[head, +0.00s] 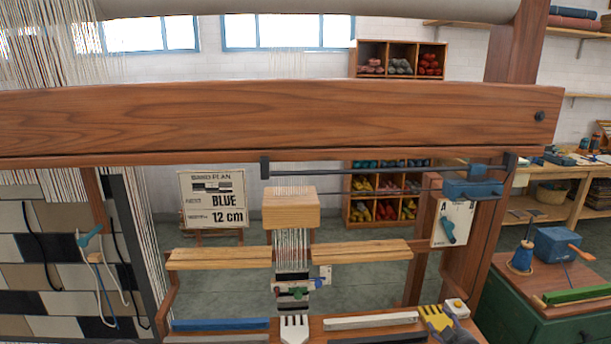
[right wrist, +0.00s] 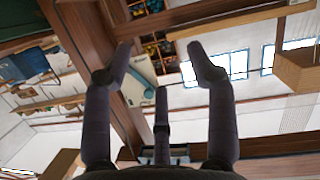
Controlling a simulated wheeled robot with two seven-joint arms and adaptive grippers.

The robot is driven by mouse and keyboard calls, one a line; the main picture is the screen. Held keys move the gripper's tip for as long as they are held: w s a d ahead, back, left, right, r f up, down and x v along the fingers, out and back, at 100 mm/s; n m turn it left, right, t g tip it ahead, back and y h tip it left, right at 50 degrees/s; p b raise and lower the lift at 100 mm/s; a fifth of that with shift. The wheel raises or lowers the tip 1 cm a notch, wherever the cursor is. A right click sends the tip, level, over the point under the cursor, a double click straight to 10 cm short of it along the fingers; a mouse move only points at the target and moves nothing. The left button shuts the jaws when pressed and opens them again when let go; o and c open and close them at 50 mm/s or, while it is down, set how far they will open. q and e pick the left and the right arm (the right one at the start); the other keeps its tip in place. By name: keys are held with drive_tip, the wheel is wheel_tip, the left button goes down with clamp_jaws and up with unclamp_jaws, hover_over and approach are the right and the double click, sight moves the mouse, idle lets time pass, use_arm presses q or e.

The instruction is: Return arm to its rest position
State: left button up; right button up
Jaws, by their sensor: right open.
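My right gripper (right wrist: 160,82) shows in the right wrist view with its dark fingers spread and nothing between them. In the head view only a small grey part of it (head: 457,332) shows at the bottom edge, right of centre, close to a yellow comb-like tool (head: 436,318). Whether it touches that tool I cannot tell. Most of my right arm is out of the head view. My left gripper is in neither view.
A wooden loom beam (head: 280,118) crosses the head view. Below it are a narrow striped weave (head: 292,284), a white comb (head: 294,328) and a card marked A (head: 453,224). A green cabinet (head: 555,325) bearing a blue box (head: 557,245) stands at the right.

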drive_tip(key=s+a+f+m+g+y+p, duration=0.1)
drive_tip(key=s+a+f+m+g, duration=0.15)
drive_tip(key=s+a+f, duration=0.5)
drive_tip(key=s+a+f+m+g+y, duration=0.1)
drive_tip(key=s+a+f+g, duration=0.3)
drive_tip(key=a+f, duration=0.65)
drive_tip(key=s+a+f+g, duration=0.2)
drive_tip(key=s+a+f, duration=0.1)
drive_tip(key=s, duration=0.5)
drive_tip(key=s+a+f+m+g+y, duration=0.1)
drive_tip(key=s+a+f+g, duration=0.2)
drive_tip(key=s, duration=0.6)
drive_tip(key=s+a+f+m+g+p, duration=0.1)
drive_tip(key=s+a+f+g, duration=0.2)
drive_tip(key=s+a, duration=0.3)
drive_tip(key=s, duration=0.3)
drive_tip(key=shift+a+y, duration=0.3)
drive_tip(key=shift+y, duration=0.1)
